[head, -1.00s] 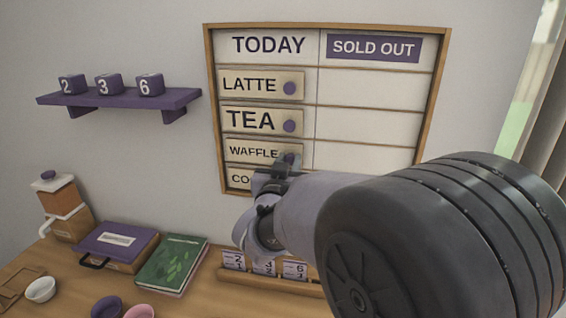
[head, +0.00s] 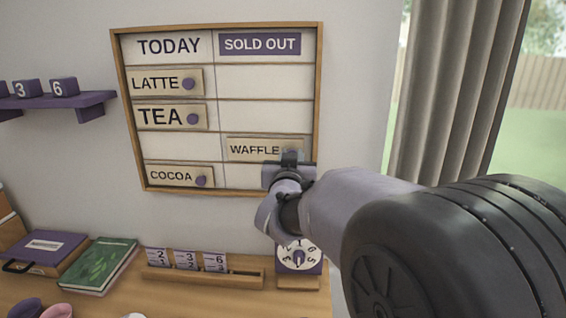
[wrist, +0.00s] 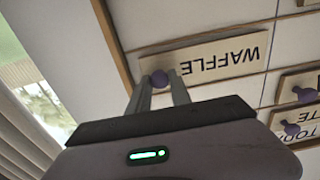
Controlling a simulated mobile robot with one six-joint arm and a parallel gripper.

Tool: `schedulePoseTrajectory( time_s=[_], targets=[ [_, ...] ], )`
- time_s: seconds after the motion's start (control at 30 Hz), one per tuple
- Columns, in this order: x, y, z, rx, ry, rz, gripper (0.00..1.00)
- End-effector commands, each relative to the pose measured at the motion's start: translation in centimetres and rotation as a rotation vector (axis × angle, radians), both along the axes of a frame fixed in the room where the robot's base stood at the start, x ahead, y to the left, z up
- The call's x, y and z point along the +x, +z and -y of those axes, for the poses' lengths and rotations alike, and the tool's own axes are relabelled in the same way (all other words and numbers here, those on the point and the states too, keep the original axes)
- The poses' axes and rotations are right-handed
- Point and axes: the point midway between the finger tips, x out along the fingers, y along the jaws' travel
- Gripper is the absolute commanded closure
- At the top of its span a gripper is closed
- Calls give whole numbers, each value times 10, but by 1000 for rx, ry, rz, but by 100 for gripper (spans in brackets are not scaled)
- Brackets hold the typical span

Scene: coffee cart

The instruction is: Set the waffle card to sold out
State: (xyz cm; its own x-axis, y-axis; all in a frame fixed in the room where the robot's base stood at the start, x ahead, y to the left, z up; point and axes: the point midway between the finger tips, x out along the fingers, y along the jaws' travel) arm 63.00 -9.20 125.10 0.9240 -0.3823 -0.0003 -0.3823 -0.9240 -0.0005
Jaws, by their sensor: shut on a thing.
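The waffle card (head: 254,149) is a cream plate in the SOLD OUT column of the menu board, in the third row. It also shows upside down in the wrist view (wrist: 215,58), lying along its row. My gripper (head: 290,158) is shut on the card's purple knob, at the card's right end. In the wrist view the two fingers (wrist: 161,82) sit on either side of the knob (wrist: 160,78). The SOLD OUT header (head: 260,44) is a purple label at the top of the right column. In the head view my gripper hides the knob.
The latte (head: 160,83), tea (head: 158,116) and cocoa (head: 170,176) cards are in the left TODAY column. The other right-column rows look empty. Below stand a wooden rack (head: 205,277) of number cards and a numbered dial (head: 299,257). A curtain (head: 440,90) hangs to the right.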

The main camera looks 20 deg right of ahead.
Motion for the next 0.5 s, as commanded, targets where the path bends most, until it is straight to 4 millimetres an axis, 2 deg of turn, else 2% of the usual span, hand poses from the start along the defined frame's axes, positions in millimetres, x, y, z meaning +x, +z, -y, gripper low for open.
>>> schedulePoseTrajectory(
  time_s=[0.5],
  targets=[
    [-3,-1,9,1,-2,-2,100]
  ],
)
